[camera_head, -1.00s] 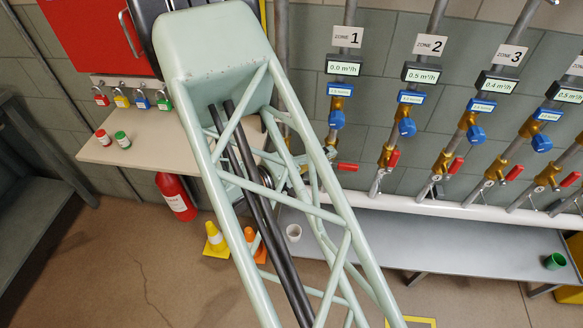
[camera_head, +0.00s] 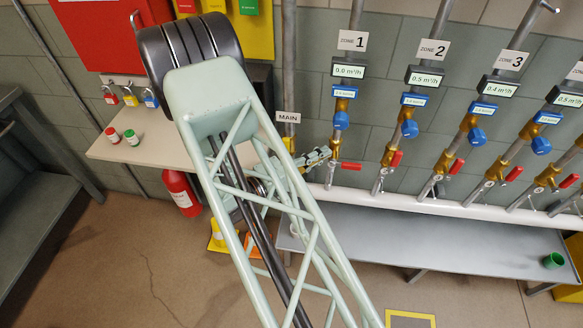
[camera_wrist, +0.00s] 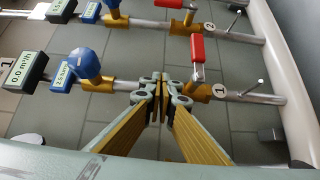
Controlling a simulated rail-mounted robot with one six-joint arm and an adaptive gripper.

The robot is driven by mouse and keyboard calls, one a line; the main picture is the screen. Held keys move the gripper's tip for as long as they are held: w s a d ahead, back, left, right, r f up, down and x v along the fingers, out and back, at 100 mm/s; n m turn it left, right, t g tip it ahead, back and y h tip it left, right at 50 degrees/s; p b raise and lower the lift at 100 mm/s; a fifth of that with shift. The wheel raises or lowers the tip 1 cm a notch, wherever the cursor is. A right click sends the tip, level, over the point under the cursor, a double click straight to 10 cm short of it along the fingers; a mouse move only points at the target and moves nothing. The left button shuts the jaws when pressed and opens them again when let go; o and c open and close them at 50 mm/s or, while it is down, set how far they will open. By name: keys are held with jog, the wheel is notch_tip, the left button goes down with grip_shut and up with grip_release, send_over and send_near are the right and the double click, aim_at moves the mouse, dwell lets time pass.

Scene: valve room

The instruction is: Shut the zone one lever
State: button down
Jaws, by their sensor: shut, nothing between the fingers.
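The zone one lever (camera_head: 350,166) has a red handle and sits low on the leftmost zone pipe, under the ZONE 1 sign (camera_head: 352,40). Its handle lies across the pipe, and it also shows in the wrist view (camera_wrist: 197,48). The zone 1 display (camera_head: 349,68) reads 0.0 m³/h, as it does in the wrist view (camera_wrist: 25,72). My gripper (camera_head: 328,153) is beside the zone one valve, on the side away from the handle. In the wrist view, my gripper (camera_wrist: 160,80) is shut and empty, close to the brass valve body; contact is unclear.
The zone 2 lever (camera_head: 396,158) and zone 3 lever (camera_head: 456,166) stand to the right. A grey bench (camera_head: 450,240) runs below, with a green cup (camera_head: 553,260). The MAIN sign (camera_head: 288,117) and a shelf (camera_head: 160,155) are left. My arm hides part of the middle.

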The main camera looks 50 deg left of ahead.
jog(key=shift+s+a+f, duration=0.1)
jog(key=s+p, duration=0.1)
jog(key=s, duration=0.9)
dwell(0.3)
dwell(0.6)
